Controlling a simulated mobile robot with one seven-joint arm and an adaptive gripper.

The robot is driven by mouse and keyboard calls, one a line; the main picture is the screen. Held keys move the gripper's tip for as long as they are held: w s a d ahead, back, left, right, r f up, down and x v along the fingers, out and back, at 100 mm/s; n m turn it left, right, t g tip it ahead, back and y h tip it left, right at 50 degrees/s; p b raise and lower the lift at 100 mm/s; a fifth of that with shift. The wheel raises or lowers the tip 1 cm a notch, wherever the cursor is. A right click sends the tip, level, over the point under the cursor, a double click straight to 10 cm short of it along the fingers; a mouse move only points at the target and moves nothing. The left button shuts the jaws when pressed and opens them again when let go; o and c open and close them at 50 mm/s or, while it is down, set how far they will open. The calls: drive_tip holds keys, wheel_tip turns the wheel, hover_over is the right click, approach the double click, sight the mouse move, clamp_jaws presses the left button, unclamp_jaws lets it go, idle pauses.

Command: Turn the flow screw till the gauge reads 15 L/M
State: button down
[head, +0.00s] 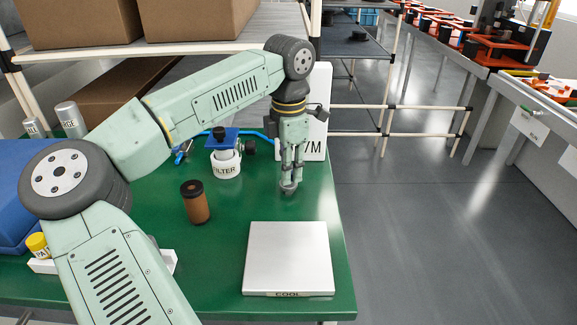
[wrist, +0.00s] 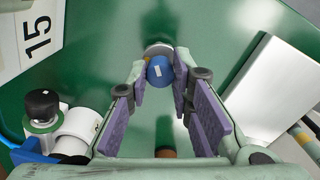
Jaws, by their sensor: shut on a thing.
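My gripper (head: 290,178) points down over the green table, beside the white card. In the wrist view its purple-padded fingers (wrist: 160,73) are shut on a small blue round knob (wrist: 159,70) with a white mark on top. A grey round base shows around the knob. I take this knob for the flow screw, but the fingers hide much of it in the head view. No readable gauge face shows in either view.
A white filter unit (head: 226,165) with a blue top and black side knob stands left of my gripper. A brown cylinder (head: 195,203) with a dark cap stands in front of it. A silver plate (head: 288,258) lies at front right. Boxes fill the shelf behind.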

drive_tip(key=shift+m, duration=0.6)
drive_tip(key=c, duration=1.4)
unclamp_jaws()
drive_tip(key=shift+r, duration=0.1)
wheel_tip(320, 180, up, 12)
drive_tip(key=shift+f, duration=0.1)
